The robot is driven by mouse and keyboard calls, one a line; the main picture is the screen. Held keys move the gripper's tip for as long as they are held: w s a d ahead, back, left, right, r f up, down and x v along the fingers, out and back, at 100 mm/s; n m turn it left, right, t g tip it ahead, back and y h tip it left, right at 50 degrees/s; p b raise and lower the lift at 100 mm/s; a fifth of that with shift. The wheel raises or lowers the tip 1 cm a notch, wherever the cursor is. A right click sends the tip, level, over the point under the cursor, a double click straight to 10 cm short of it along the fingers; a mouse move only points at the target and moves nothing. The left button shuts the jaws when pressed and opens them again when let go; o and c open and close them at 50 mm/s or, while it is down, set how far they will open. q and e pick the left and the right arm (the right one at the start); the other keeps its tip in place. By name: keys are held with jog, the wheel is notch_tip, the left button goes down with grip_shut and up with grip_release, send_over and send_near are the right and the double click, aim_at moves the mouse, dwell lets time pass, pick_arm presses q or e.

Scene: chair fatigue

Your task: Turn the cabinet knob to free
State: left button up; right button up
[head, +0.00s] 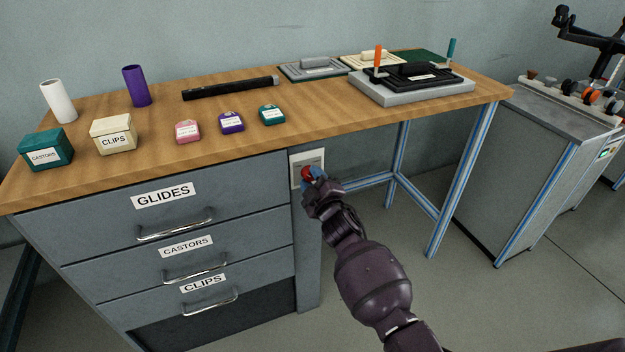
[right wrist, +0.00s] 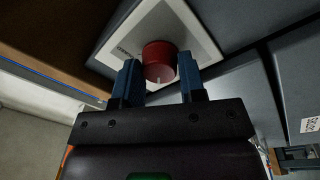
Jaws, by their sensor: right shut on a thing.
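The red knob (head: 307,171) sits on a white plate (head: 296,160) on the cabinet's narrow front panel, right of the drawers. In the right wrist view the knob (right wrist: 160,58) is a round red cylinder with a pale mark on its edge, pointing toward the gripper's palm. My right gripper (head: 312,176) is shut on the knob, with a blue finger on each side of it. The plate (right wrist: 192,28) has small print that is partly hidden and too small to read. My left gripper is not in view.
The cabinet has drawers labelled GLIDES (head: 163,196), CASTORS (head: 187,246) and CLIPS (head: 203,283), all closed. The wooden worktop (head: 240,150) above holds small boxes, two tubes, a black bar and a grey-based fixture (head: 412,90). Open space lies under the worktop to the right.

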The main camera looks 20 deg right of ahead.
jog(key=o, duration=0.9)
jog(key=s, duration=0.3)
jog(key=s+p, duration=0.1)
jog(key=s, duration=0.3)
jog(key=s+f+p, duration=0.1)
jog(key=s, duration=0.2)
jog(key=shift+s+d, duration=0.2)
jog(key=shift+s, duration=0.2)
